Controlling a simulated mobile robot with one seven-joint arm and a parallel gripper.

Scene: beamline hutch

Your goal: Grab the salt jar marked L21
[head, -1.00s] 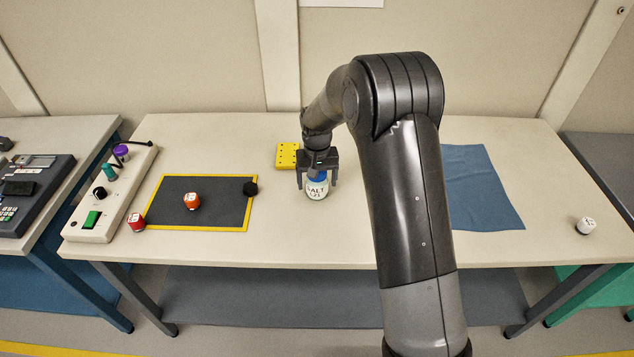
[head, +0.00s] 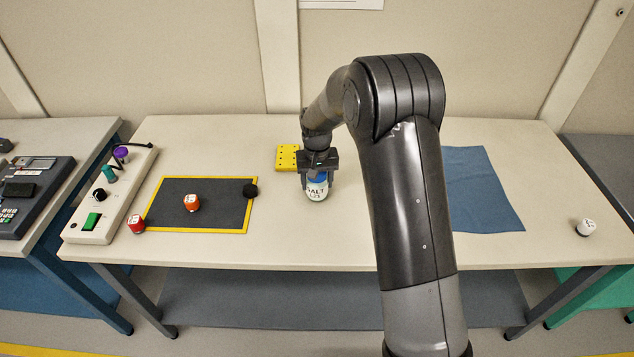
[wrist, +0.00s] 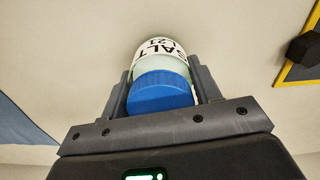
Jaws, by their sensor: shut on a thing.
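The salt jar (head: 316,190) has a blue lid and a white label reading SALT L21. It stands upright on the bench, right of the dark mat. My gripper (head: 317,180) comes down from above and is shut on the jar, one finger on each side. In the wrist view, the jar's label (wrist: 161,48) and blue lid (wrist: 160,91) show between the two fingers. I cannot tell any gap between the jar's base and the bench.
A yellow perforated block (head: 287,157) lies just behind and left of the jar. A yellow-edged dark mat (head: 170,208) holds an orange-topped item (head: 191,203) and a black knob (head: 250,191). A blue cloth (head: 480,190) and a white-capped jar (head: 586,228) lie to the right.

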